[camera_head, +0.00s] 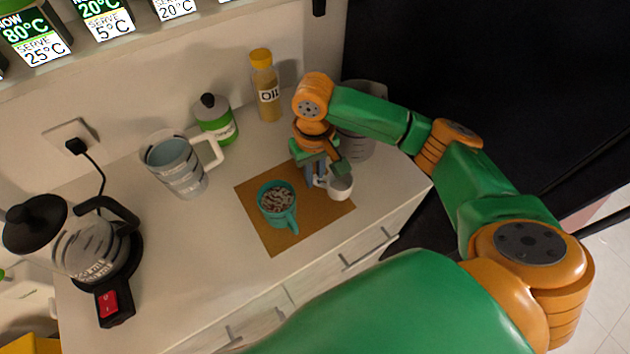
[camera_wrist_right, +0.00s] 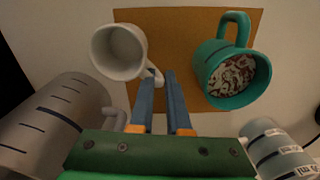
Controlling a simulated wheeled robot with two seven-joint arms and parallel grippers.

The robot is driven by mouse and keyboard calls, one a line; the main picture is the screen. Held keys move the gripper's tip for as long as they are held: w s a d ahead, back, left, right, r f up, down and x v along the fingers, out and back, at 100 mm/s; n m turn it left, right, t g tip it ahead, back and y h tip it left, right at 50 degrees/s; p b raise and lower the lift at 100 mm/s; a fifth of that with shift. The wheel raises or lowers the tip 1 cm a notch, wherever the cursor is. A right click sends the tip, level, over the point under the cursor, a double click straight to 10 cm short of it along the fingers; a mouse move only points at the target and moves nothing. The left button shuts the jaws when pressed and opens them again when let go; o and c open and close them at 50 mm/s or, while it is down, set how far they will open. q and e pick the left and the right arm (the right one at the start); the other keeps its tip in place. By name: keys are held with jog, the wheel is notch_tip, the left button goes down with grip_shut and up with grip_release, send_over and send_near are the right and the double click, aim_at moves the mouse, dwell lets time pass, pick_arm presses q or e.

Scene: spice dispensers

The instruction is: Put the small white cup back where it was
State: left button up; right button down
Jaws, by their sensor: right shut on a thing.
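The small white cup (camera_head: 341,188) is upright or nearly so at the right edge of the brown mat (camera_head: 254,222); I cannot tell whether it touches the surface. It also shows at the upper left in the right wrist view (camera_wrist_right: 117,53). My right gripper (camera_head: 318,181) is shut on the cup's handle, with both blue fingertips at the handle in the wrist view (camera_wrist_right: 160,78). A teal mug (camera_head: 277,197) with brown and white contents stands on the mat, left of the white cup. My left gripper is not in view.
A grey pitcher (camera_head: 356,144) stands behind my right forearm. A measuring jug (camera_head: 178,168), a green jar (camera_head: 216,122) and an oil bottle (camera_head: 265,88) stand towards the wall. A glass kettle (camera_head: 75,240) is at the left. The counter's front strip (camera_head: 215,278) is clear.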

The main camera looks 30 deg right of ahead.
notch_tip(320, 180, down, 3)
jog(key=shift+r+p, duration=0.1)
jog(key=shift+p, duration=0.3)
jog(key=shift+f, duration=0.25)
jog(key=shift+f, duration=0.1)
jog(key=c, duration=0.9)
grip_release()
notch_tip(320, 180, up, 12)
jog(key=shift+r, duration=0.15)
